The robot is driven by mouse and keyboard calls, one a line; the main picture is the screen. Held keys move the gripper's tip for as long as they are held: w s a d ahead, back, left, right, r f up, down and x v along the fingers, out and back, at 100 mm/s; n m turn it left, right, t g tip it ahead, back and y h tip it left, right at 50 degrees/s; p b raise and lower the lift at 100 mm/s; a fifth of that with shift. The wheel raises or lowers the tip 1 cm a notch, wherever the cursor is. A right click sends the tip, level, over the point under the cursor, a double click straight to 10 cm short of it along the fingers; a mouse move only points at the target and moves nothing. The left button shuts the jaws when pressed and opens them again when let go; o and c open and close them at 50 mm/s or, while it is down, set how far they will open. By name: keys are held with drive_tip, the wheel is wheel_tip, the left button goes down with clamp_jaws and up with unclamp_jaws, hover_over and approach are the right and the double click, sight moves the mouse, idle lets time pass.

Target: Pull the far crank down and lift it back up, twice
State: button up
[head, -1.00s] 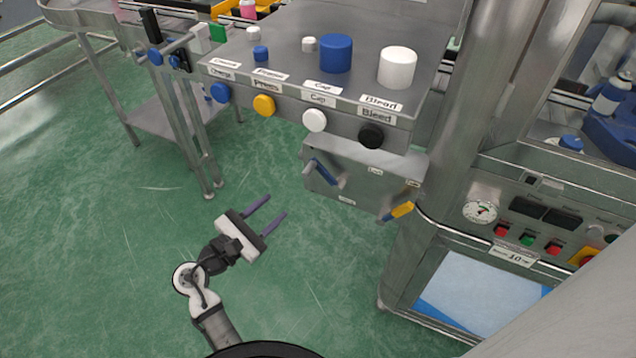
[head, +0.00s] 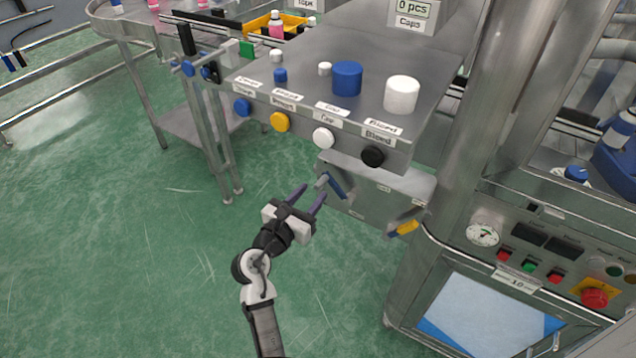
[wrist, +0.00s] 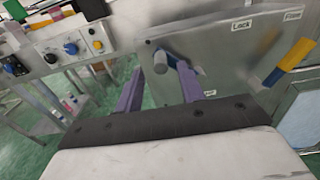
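My gripper (head: 309,194), with two purple fingers, is open and empty, pointing at the metal box under the button shelf. A crank (head: 336,185) with a blue arm and a grey handle is on the left of that box's face, farther from me than the yellow crank. Its handle is just beyond my fingertips; I cannot tell whether they touch. In the wrist view the crank's grey handle (wrist: 160,62) shows between and past the fingers of my gripper (wrist: 158,78). A second crank (head: 404,228), yellow with a blue part, is at the box's right; it also shows in the wrist view (wrist: 296,54).
The shelf above carries blue, yellow, white and black buttons (head: 323,138) along its front edge. The box (head: 380,200) has small labels. A control panel (head: 530,250) with a gauge stands at right. Green floor (head: 150,270) is open at left.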

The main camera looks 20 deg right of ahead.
sight(316, 189)
drive_tip(key=shift+x, duration=1.95)
clamp_jaws()
